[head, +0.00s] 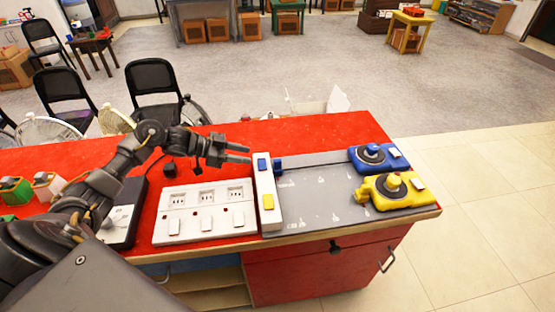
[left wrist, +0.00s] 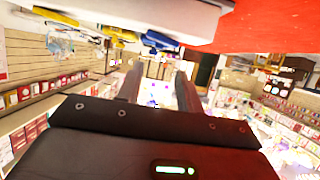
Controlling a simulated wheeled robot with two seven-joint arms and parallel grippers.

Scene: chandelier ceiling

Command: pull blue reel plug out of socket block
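The white socket block (head: 266,218) stands on the left edge of a grey board, with a blue patch and a yellow patch on top. The blue plug (head: 278,166) sits against the block's right side near its far end. A dark cable runs from it to the blue reel (head: 391,163) at the board's far right. My left gripper (head: 250,154) hovers just left of the block's far end, fingers pointing right. Its fingers are apart with nothing between them, also in the left wrist view (left wrist: 158,85). My right gripper is not in view.
A yellow reel (head: 418,184) sits near the board's front right. A white three-outlet strip (head: 180,228) lies left of the block on the red table (head: 345,127). A small black item (head: 168,169) lies behind the strip. The far table strip is clear.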

